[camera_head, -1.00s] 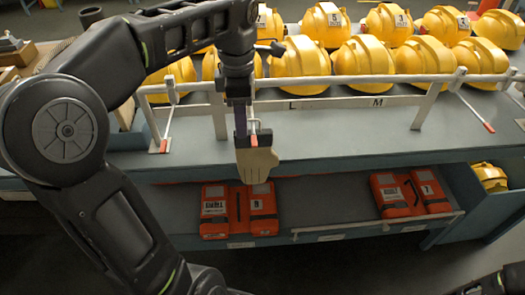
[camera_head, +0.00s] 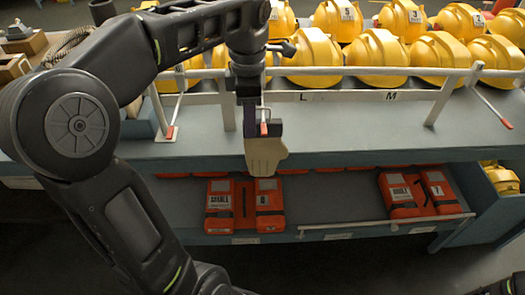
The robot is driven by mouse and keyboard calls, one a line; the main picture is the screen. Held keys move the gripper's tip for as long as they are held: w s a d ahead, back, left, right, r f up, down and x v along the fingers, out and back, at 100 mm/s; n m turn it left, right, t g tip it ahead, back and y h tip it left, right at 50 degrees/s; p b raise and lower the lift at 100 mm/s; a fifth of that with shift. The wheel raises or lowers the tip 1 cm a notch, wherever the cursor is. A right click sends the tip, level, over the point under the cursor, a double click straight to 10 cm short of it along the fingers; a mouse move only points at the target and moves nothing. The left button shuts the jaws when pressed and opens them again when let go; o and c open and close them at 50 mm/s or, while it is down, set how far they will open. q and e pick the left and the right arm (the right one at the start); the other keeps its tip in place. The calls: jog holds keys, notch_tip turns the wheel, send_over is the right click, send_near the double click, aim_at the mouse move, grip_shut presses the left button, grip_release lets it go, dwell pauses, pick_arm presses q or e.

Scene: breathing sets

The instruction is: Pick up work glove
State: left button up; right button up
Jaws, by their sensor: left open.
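The work glove (camera_head: 266,155) is tan with a grey cuff. It is at the front edge of the upper shelf, fingers pointing down over the edge. My left gripper (camera_head: 258,122) comes down from above, right at the cuff, and is open. The gripper and a red-tipped rod overlap the cuff in the picture, so I cannot tell whether the jaws surround it or touch it. My right gripper is not in view; only a small dark piece of my right arm shows in the bottom right corner.
A white rail (camera_head: 350,72) with red-tipped rods runs along the upper shelf (camera_head: 360,125). Yellow helmets (camera_head: 376,57) stand behind it. Orange packs (camera_head: 245,205) lie on the lower shelf. The upper shelf's front strip is clear to the right of the glove.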

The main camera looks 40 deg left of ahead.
aim_at(263, 145)
pick_arm(q)
jog(key=shift+f+b, duration=0.55)
jog(key=shift+f, duration=0.35)
notch_tip(263, 145, down, 3)
jog(key=shift+p, duration=0.5)
jog(key=shift+c, duration=0.3)
grip_shut()
dwell(0.3)
